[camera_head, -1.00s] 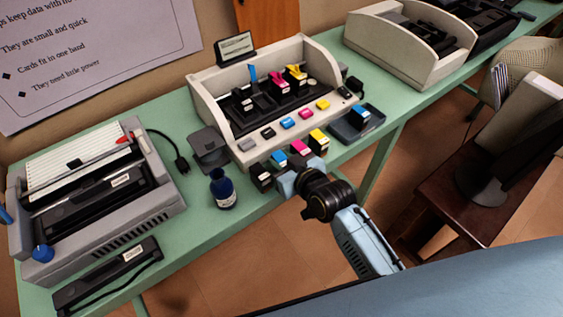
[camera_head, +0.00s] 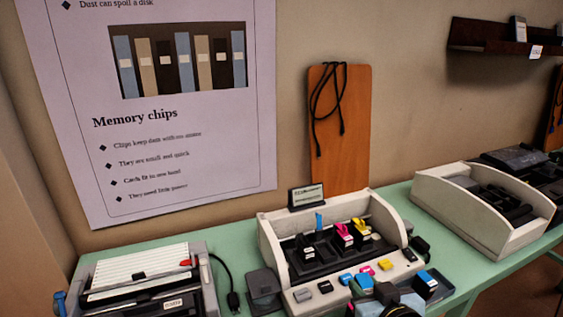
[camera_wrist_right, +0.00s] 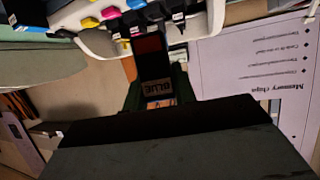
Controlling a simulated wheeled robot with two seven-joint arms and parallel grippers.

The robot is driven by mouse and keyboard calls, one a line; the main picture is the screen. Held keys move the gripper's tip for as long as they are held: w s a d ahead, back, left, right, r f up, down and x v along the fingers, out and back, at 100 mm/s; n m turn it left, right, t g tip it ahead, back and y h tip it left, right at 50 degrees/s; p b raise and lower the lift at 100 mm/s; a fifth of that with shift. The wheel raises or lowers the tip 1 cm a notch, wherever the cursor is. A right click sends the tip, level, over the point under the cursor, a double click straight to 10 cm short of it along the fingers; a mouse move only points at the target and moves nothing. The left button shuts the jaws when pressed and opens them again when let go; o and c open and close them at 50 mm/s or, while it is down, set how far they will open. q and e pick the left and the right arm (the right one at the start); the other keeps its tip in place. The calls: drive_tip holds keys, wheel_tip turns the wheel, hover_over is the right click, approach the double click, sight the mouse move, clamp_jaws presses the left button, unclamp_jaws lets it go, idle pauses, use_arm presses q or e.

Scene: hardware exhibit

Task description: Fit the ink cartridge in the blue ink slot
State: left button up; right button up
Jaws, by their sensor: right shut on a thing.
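The ink cartridge (camera_wrist_right: 155,88), dark with a "BLUE" label, is between the fingers of my right gripper (camera_wrist_right: 157,100) in the right wrist view. In the head view my right gripper (camera_head: 385,294) is at the bottom edge, in front of the cream printer (camera_head: 273,250), with a blue top (camera_head: 365,282) showing beside it. The blue ink slot appears to be the gap by the upright blue lever (camera_head: 319,221), between the black cartridge (camera_head: 309,253) and the magenta one (camera_head: 343,236). Its inside is hard to see. My left gripper is not in view.
A yellow cartridge (camera_head: 363,229) sits beside the magenta one. Coloured buttons line the printer's front. Another blue-topped cartridge (camera_head: 426,284) stands at the right. A grey printer (camera_head: 205,285) is at the left and a cream machine (camera_head: 440,205) at the right. A wall and poster (camera_head: 165,190) stand behind.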

drive_tip(key=s+d+r+m+h, duration=0.2)
drive_tip(key=d+r, duration=0.1)
drive_tip(key=r, duration=0.1)
drive_tip(key=w+a+f+n+y, duration=0.3)
drive_tip(key=w+a+f+y, duration=0.1)
drive_tip(key=a+f, duration=0.3)
wheel_tip(320, 180, down, 2)
drive_tip(key=shift+f+n, duration=0.1)
drive_tip(key=shift+n, duration=0.3)
drive_tip(key=shift+w+f, duration=0.1)
wheel_tip(320, 180, down, 5)
drive_tip(key=shift+r+b, duration=0.2)
drive_tip(key=shift+b, duration=0.45)
drive_tip(key=shift+f, duration=2.35)
drive_tip(key=shift+f, duration=0.1)
drive_tip(key=o, duration=1)
drive_tip(key=shift+f, duration=0.1)
drive_tip(key=shift+c, duration=0.2)
